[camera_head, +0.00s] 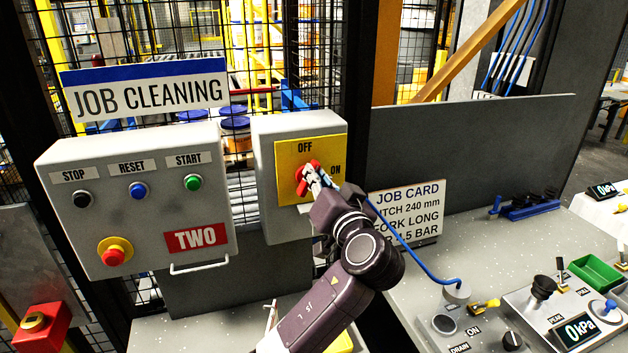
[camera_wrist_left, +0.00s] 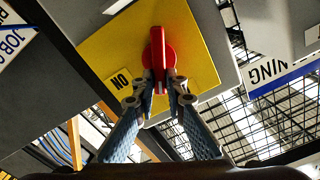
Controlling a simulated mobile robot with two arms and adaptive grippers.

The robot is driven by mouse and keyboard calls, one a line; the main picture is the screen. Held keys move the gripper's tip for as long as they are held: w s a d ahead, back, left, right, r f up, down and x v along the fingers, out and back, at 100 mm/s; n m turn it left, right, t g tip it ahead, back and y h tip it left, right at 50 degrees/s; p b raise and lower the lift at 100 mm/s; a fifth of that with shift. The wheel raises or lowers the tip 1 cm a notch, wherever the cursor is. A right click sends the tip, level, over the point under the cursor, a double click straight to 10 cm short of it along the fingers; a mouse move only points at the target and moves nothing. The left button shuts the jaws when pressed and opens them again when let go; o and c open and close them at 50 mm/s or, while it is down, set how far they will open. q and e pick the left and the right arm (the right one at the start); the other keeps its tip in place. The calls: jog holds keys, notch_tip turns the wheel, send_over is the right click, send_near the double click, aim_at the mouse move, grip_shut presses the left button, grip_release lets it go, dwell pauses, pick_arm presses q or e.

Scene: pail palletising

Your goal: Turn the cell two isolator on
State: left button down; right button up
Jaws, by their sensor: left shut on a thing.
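The isolator (camera_head: 285,195) is a grey box with a yellow plate, marked OFF at the top and ON at the right. Its red rotary handle (camera_head: 300,182) sits mid-plate and is partly covered by my left gripper (camera_head: 314,174). In the left wrist view, my left gripper (camera_wrist_left: 160,88) is shut on the lower end of the red handle (camera_wrist_left: 157,52). The handle's bar stands upright there, with the ON label to its left on the yellow plate (camera_wrist_left: 200,75). The OFF label is not visible in that view. My right gripper is not in view.
A grey control box (camera_head: 140,215) marked TWO, with several buttons, stands left of the isolator. A job card (camera_head: 408,210) is at the right, above a bench (camera_head: 480,260) with gauges and a green tray (camera_head: 596,272). Mesh fencing is behind.

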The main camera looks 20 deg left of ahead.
pick_arm(q)
jog(key=m+p, duration=0.2)
jog(key=m, duration=0.2)
jog(key=f+m+p, duration=0.1)
jog(key=m+p, duration=0.1)
jog(key=m, duration=0.2)
jog(key=d+f+m+p, duration=0.1)
jog(key=m+p, duration=0.1)
jog(key=m, duration=0.2)
jog(key=shift+w+m, duration=0.3)
dwell(0.4)
jog(key=c, duration=2)
grip_release()
jog(key=shift+o, duration=0.2)
jog(key=shift+d, duration=0.1)
jog(key=shift+s, duration=0.1)
